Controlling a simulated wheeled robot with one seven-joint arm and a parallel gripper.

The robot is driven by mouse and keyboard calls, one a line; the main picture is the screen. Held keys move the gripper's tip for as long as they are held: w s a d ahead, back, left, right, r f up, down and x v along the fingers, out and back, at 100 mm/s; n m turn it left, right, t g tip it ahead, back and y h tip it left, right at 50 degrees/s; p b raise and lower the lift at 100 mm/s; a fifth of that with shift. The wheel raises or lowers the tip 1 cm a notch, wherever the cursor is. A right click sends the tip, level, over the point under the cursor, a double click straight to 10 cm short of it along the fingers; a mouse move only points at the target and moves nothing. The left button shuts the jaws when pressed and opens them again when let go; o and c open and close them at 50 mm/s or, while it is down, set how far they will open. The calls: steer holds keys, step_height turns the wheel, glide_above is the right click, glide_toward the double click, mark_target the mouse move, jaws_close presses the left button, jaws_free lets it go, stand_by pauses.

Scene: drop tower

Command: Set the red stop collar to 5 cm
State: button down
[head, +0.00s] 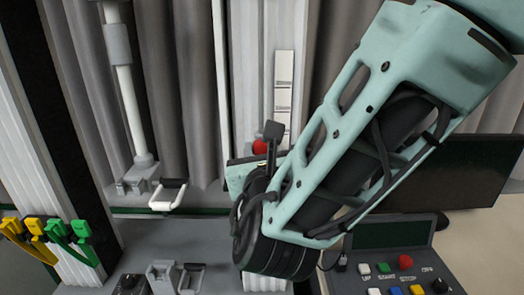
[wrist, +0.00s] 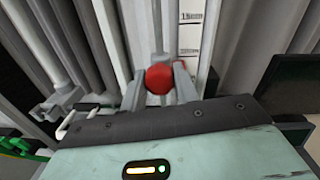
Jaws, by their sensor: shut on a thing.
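The red stop collar shows as a round red knob (wrist: 159,79) between my two grey fingers in the wrist view. My gripper (wrist: 160,88) is shut on the red stop collar at the rail. In the head view the red collar (head: 260,146) peeks out left of a dark finger, and my arm hides most of the gripper. A white scale strip (head: 284,85) with printed marks runs up behind it; it also shows in the wrist view (wrist: 190,35). I cannot read the collar's height against it.
A control panel with coloured buttons (head: 397,275) and a dark monitor (head: 470,170) stand at the right. A white post with a clamp (head: 130,100) stands at the left. Yellow and green clips (head: 45,232) hang at the lower left. Grey curtains are behind.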

step_height(320, 180, down, 4)
steer(key=b, duration=0.2)
steer(key=shift+r+b, duration=0.1)
steer(key=shift+b, duration=0.2)
steer(key=c, duration=1.1)
jaws_free()
steer(key=shift+s, duration=0.1)
steer(key=s+b, duration=0.4)
steer(key=s, duration=1.3)
steer(key=shift+s+d, duration=0.15)
